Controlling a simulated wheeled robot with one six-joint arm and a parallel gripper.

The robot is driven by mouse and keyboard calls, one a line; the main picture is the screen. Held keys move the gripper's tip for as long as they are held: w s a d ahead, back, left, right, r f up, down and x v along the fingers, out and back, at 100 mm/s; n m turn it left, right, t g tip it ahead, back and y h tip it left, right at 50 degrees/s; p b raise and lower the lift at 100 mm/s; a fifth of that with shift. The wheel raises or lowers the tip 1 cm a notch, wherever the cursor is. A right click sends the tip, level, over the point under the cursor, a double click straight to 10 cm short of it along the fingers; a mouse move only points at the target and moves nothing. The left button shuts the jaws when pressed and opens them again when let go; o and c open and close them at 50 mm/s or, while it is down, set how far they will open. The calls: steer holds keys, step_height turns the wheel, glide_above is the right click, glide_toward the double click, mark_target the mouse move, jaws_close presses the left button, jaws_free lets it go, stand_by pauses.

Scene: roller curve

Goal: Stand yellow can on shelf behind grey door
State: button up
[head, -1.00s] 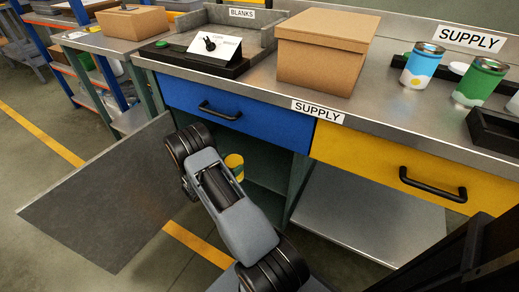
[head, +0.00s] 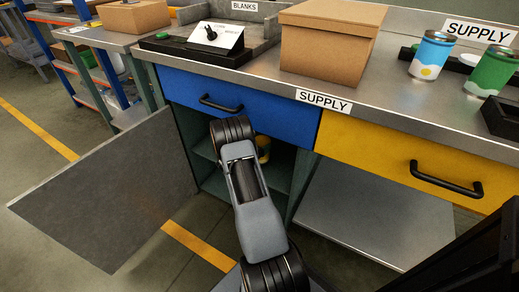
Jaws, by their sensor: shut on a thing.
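The grey door (head: 110,190) stands swung open to the left of a cabinet under the bench. Inside the cabinet, below the blue drawer, a shelf (head: 205,150) shows in part. The yellow can (head: 264,149) is at the cabinet opening, mostly hidden behind my arm. A yellow part and a darker lower part of it show. My gripper is hidden behind my arm's links, so its fingers and its hold on the can do not show. I cannot tell whether the can touches the shelf.
The blue drawer (head: 240,107) above the opening and the yellow drawer (head: 400,160) to its right are shut. A cardboard box (head: 330,48), a blue can (head: 431,55) and a green can (head: 491,71) stand on the bench top. A lower steel shelf (head: 380,215) is bare.

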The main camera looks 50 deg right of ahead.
steer(key=shift+f+b, duration=0.35)
steer(key=shift+f, duration=0.8)
steer(key=shift+f, duration=0.15)
steer(key=shift+f, duration=0.15)
steer(key=o, duration=1)
steer(key=shift+r, duration=0.2)
